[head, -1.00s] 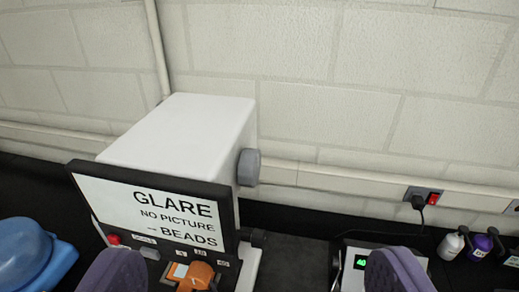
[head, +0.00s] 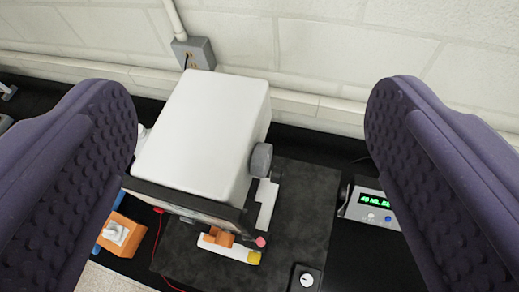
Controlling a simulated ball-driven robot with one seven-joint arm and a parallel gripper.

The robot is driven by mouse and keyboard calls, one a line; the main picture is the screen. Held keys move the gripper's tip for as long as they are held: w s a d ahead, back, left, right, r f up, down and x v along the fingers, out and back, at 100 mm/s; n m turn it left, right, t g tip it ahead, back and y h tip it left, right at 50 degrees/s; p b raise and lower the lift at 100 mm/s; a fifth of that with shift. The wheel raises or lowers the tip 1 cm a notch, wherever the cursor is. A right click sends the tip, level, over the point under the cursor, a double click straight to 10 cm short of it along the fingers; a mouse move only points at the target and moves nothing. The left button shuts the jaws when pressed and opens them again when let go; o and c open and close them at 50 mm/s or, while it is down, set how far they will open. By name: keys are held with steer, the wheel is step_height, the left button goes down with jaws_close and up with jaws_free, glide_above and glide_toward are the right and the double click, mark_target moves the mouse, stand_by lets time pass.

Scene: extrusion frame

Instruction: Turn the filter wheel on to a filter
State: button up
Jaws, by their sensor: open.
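A white box-shaped instrument (head: 205,120) stands in the middle of the head view. A round grey wheel or knob (head: 261,159) sticks out of its right side; I cannot tell for certain that it is the filter wheel, and no filter markings show on it. My gripper (head: 250,95) is open and empty, its two purple ribbed fingers wide apart on the left and right of the picture. The instrument and the grey wheel appear between the fingers, with no finger touching the wheel. The instrument's front screen is steeply foreshortened and unreadable.
A small meter (head: 372,205) with green digits stands to the right. A dark mat (head: 308,200) right of the instrument is mostly clear. A block wall stands behind.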

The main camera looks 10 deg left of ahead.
steer(key=w+f+m+g+y+p, duration=0.1)
steer(key=w+f+m+g+p, duration=0.15)
steer(key=w+p, duration=0.25)
steer(key=m+g+y, duration=0.4)
steer(key=g+y, duration=0.2)
steer(key=g, duration=0.1)
glide_above(269, 161)
steer(key=s+d, duration=0.2)
steer(key=s, duration=0.2)
step_height(269, 161, down, 19)
steer(key=f+m+y, duration=0.1)
steer(key=f, duration=0.1)
steer(key=d+f+m+y, duration=0.1)
steer(key=f+y, duration=0.1)
steer(key=f, duration=0.1)
steer(key=d+f+m+g+y, duration=0.1)
steer(key=f+y, duration=0.1)
steer(key=shift+w+f+m+p, duration=0.3)
steer(key=shift+f+m+p, duration=0.05)
steer(key=d+f+m+t+y, duration=0.2)
steer(key=d+f+m+y, duration=0.2)
steer(key=y, duration=0.1)
steer(key=x, duration=0.2)
steer(key=p+x, duration=0.1)
steer(key=x, duration=0.5)
steer(key=shift+w+d+r, duration=0.1)
steer(key=shift+w, duration=0.25)
steer(key=c, duration=1)
